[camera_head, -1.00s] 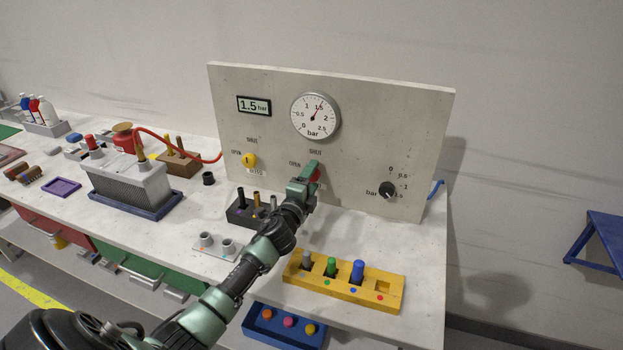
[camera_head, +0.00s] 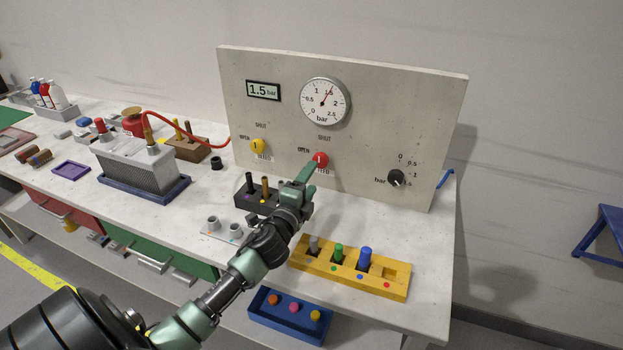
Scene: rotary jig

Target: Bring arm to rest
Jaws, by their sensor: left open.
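My left gripper (camera_head: 306,175) is open in front of the grey panel (camera_head: 275,60), just below and left of the red knob (camera_head: 321,159). Its fingertips overlap the knob's lower left edge in the picture; I cannot tell whether they touch it. The yellow knob (camera_head: 258,146) sits further left on the panel and the black knob (camera_head: 396,177) to the right. The dial (camera_head: 325,101) and the display (camera_head: 263,90) both read about 1.5 bar. My right gripper does not show.
A yellow block with pegs (camera_head: 390,287) stands to the right. The bench's right front corner is clear.

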